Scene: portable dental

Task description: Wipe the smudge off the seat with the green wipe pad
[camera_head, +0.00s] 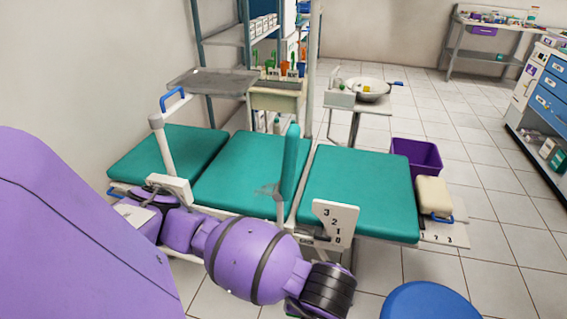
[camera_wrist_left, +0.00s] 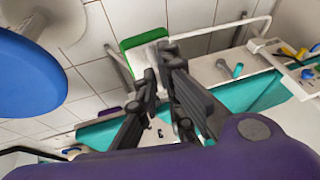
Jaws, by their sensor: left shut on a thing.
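The green wipe pad (camera_wrist_left: 130,43) shows beyond the fingertips in the left wrist view, with a pale block behind it. My left gripper (camera_wrist_left: 158,64) is shut on the wipe pad by that block. The pad appears clear of the seat, over the tiled floor. In the head view the teal seat (camera_head: 235,165) has a grey smudge (camera_head: 267,190) near its right front part, beside an upright teal panel (camera_head: 290,165). My purple left arm crosses in front of the chair; its gripper is hidden there. My right gripper is not in view.
A numbered white plate (camera_head: 335,220) stands at the chair's front edge. A blue stool (camera_head: 430,301) is at the front right, a purple bin (camera_head: 416,156) behind the right cushion. A grey tray (camera_head: 212,82) overhangs the left cushion. Tiled floor at right is open.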

